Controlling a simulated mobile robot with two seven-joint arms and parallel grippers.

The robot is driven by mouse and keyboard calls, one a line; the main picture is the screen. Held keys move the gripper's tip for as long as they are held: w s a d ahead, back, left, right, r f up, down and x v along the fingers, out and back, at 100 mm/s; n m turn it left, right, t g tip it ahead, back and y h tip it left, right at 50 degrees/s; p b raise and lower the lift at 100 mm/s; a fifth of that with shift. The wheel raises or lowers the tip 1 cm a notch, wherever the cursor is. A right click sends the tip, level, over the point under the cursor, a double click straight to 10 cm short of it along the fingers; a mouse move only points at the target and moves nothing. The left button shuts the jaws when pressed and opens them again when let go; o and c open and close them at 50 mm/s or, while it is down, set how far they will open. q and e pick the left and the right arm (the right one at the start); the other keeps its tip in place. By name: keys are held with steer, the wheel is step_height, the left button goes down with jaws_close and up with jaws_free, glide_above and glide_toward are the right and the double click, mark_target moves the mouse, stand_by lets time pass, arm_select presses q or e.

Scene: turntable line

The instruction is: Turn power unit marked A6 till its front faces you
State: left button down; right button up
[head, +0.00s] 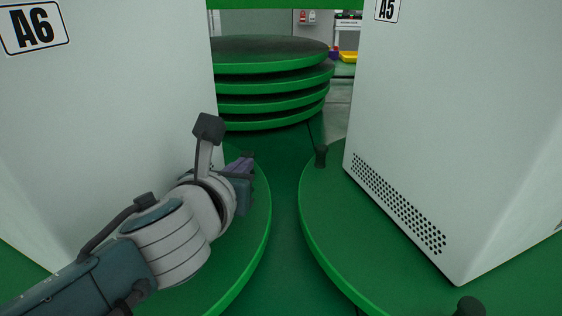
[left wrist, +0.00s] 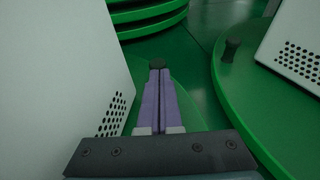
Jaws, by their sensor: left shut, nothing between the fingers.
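The white power unit marked A6 (head: 110,130) stands on a round green turntable (head: 255,230) at the left of the head view. Its label is at the top left. In the left wrist view, the unit (left wrist: 60,70) fills the left side and shows a patch of vent holes. My left gripper (head: 245,166) is shut and empty, low beside the unit's right edge, over the turntable. In the left wrist view, the closed purple fingers (left wrist: 160,75) point at a dark peg (left wrist: 157,63) at the turntable's edge. Whether they touch it I cannot tell. My right gripper is out of view.
A second white unit marked A5 (head: 460,120) stands on its own green turntable (head: 320,215) at the right, with dark pegs (head: 321,156) at its rim. A narrow gap separates the two turntables. Several stacked green discs (head: 270,65) stand behind.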

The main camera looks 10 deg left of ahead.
arm_select(q)
steer(key=w+a+n+y+b, duration=0.2)
steer(key=w, duration=0.1)
steer(key=w+a+n+g+y+b, duration=0.1)
steer(key=y, duration=0.1)
steer(key=shift+w+a+f+b, duration=0.2)
steer(key=shift+w+a+b, duration=0.15)
steer(key=shift+b, duration=0.05)
steer(key=shift+w+a+r+n+g+y+b, duration=0.15)
steer(key=shift+w+a+n+g+y+b, duration=0.25)
steer(key=shift+w+a+n+y+b, duration=0.3)
steer(key=shift+s, duration=0.1)
steer(key=shift+a+r, duration=0.1)
